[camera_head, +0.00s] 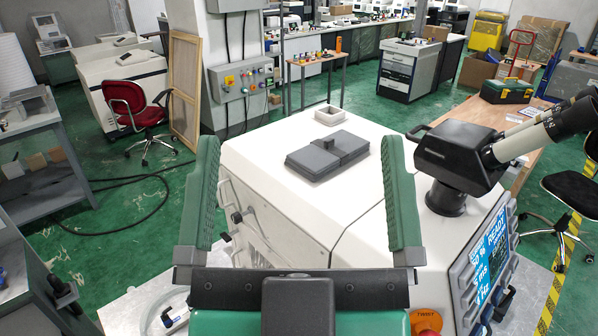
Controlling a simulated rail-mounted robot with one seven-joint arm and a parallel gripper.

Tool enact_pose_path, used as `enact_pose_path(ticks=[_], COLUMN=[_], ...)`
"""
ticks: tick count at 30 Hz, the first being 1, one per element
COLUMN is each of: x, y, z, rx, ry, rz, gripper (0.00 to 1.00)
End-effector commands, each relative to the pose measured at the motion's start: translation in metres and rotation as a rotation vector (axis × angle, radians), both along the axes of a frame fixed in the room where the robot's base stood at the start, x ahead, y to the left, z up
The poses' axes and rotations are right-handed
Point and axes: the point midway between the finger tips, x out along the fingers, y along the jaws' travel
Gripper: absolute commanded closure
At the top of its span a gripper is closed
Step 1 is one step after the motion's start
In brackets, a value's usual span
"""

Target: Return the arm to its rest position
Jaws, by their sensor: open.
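My gripper (300,140) reaches up from the bottom middle of the picture, with two long green fingers spread wide apart. Nothing is between the fingers. Behind and below them stands a white machine (262,215). On its top lies a dark grey flat block (327,155) with a small raised knob, seen in the gap between the fingers and not gripped. A small light square open box (329,115) sits behind it. The rest of my arm is mostly hidden.
A black and white eyepiece unit (462,155) rises at the machine's right, near the right finger. A red chair (130,105) and grey shelf (45,125) stand left.

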Motion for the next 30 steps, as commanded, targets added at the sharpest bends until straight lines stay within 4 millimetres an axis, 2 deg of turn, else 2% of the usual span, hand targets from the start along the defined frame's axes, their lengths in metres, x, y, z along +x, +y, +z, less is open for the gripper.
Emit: enact_pose_path(ticks=[6, 8, 11, 18, 20, 22, 26, 30], x=[0.001, 0.001, 0.001, 0.002, 0.001, 0.002, 0.002, 0.002], y=[0.000, 0.000, 0.001, 0.002, 0.003, 0.003, 0.003, 0.003], z=[-0.001, 0.015, 0.049, 0.157, 0.172, 0.175, 0.166, 0.166], rx=[0.003, 0.004, 0.007, 0.019, 0.021, 0.022, 0.023, 0.023], ry=[0.004, 0.004, 0.005, 0.007, 0.007, 0.008, 0.010, 0.010], rz=[0.003, 0.005, 0.009, 0.023, 0.026, 0.028, 0.028, 0.028], gripper=[0.00, 0.00, 0.00, 0.00, 0.00, 0.00, 0.00, 0.00])
